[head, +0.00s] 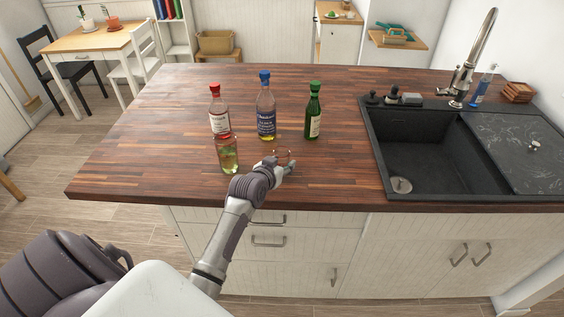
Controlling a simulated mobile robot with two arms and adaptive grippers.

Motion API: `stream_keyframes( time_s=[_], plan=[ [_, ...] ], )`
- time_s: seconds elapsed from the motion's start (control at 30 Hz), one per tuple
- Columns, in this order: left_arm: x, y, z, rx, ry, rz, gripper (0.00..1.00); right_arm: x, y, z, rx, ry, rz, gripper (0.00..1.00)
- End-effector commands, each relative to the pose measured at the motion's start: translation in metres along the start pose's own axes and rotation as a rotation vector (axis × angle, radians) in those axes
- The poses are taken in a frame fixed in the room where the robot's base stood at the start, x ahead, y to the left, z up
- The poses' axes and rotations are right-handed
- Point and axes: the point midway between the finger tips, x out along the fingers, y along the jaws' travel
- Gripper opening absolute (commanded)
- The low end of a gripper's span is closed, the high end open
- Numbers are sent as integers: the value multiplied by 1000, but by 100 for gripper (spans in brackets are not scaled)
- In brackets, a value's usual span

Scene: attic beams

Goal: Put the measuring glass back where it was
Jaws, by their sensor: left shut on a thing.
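My left gripper (286,163) is low over the front of the wooden counter, shut on a small, clear, see-through thing. I take this to be the measuring glass (283,154); only faint edges of it show, and I cannot tell whether it touches the counter. A glass (228,157) with yellow-green liquid stands to the left of the gripper. Behind stand a red-capped bottle (219,116), a blue-capped bottle (266,112) and a green bottle (313,115). My right gripper is not in view.
The wooden counter (160,150) is clear at the left and along the back. A dark sink (420,150) with a tap (473,55) is on the right, with a blue bottle (483,85) and stacked brown coasters (518,92) behind it.

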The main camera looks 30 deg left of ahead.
Motion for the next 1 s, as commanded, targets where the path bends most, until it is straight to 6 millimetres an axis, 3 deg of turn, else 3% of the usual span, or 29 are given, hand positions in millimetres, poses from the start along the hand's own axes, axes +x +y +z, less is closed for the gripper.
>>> stream_keyframes(
  time_s=[0.3,0.33,0.47,0.83,1.0],
  plan=[
    [1,0,2,1,2,0,6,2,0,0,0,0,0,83],
    [2,0,3,1,1,0,48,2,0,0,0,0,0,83],
    [1,0,2,1,1,0,70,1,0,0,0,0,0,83],
    [0,0,-2,0,2,0,72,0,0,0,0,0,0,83],
    [-21,0,1,2,1,0,72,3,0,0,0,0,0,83]
  ],
)
